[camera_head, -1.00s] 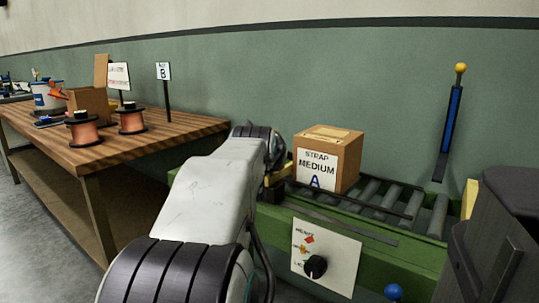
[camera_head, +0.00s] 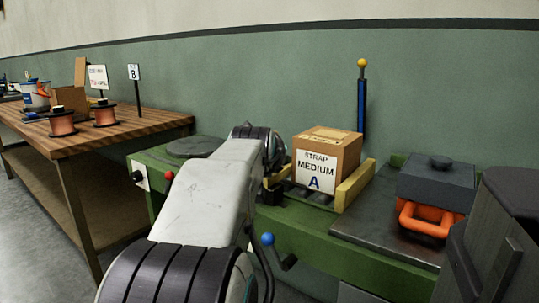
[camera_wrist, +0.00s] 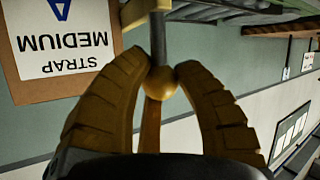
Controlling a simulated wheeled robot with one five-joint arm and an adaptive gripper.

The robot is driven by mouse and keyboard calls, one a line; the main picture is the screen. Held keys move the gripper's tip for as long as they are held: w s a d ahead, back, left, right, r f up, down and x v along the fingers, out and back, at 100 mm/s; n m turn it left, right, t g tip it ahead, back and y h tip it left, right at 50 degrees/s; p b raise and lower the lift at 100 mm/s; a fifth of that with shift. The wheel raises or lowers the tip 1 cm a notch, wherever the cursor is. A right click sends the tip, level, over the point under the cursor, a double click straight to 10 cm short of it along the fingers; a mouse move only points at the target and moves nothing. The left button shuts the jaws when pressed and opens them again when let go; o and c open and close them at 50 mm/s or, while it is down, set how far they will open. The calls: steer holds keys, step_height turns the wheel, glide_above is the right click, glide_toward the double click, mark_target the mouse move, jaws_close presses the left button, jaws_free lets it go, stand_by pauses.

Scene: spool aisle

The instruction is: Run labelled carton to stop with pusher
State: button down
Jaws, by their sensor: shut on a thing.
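The labelled carton (camera_head: 326,160) is a brown box marked "STRAP MEDIUM A". It sits upright on the green roller bench, right beside the yellow stop (camera_head: 356,184); I cannot tell whether they touch. In the wrist view the carton (camera_wrist: 30,85) is upside down at the left, beside my fingers. My gripper (camera_wrist: 160,78) is shut on a round brass knob (camera_wrist: 160,84) on a dark rod, seemingly the pusher's handle. In the head view my gripper (camera_head: 272,188) is left of the carton, mostly hidden by my arm. The pusher's face is not clearly visible.
A blue post with a yellow knob (camera_head: 362,65) stands behind the carton. A grey strapping unit with an orange handle (camera_head: 430,222) sits right of the stop. A blue-knobbed lever (camera_head: 268,240) juts from the bench front. A wooden table (camera_head: 120,130) with spools stands left.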

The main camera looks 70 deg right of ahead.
steer(key=shift+s+a+r, duration=0.1)
steer(key=shift+s+r, duration=0.2)
steer(key=c, duration=1.2)
jaws_free()
steer(key=shift+c, duration=0.2)
steer(key=o, duration=0.4)
steer(key=shift+f, duration=0.2)
steer(key=shift+c, duration=0.2)
steer(key=v, duration=1.2)
